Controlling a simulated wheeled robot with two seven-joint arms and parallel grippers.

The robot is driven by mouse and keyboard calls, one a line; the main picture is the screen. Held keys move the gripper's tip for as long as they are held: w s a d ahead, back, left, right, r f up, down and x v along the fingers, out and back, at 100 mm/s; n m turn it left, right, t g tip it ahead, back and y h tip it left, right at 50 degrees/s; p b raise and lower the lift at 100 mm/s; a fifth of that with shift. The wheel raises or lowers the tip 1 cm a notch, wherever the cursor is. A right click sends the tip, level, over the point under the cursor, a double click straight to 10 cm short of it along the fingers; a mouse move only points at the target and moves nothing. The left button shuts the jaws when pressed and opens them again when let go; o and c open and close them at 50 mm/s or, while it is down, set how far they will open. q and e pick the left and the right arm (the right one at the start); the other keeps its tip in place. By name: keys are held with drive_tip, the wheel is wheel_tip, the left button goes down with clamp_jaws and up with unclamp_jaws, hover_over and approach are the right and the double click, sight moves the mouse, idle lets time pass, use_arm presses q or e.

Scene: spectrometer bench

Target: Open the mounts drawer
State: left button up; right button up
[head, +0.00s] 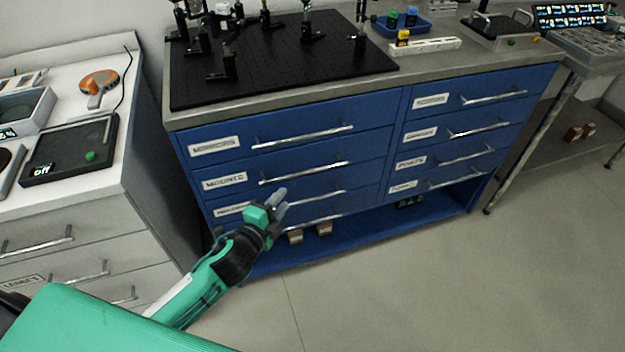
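The mounts drawer (225,182) is the second one down in the left column of the blue cabinet. Its front looks flush with the drawers around it. Its silver bar handle (303,173) runs across the front and is fully in view. My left gripper (283,202) is in front of the left column, below the handle in the picture and apart from it. Its two grey fingers look spread, with nothing between them. It covers part of the drawer below. My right gripper is out of view.
The mirrors drawer (215,147) is just above, with a similar handle. A black breadboard (280,60) with optical posts lies on the cabinet top. A blue open shelf (355,240) is below the drawers. A white bench (60,185) stands at left. The floor (440,290) in front is clear.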

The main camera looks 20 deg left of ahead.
sight(305, 171)
use_arm(q)
drive_tip(key=x, duration=1.3)
drive_tip(key=shift+w, duration=0.3)
drive_tip(key=shift+c, duration=0.3)
clamp_jaws()
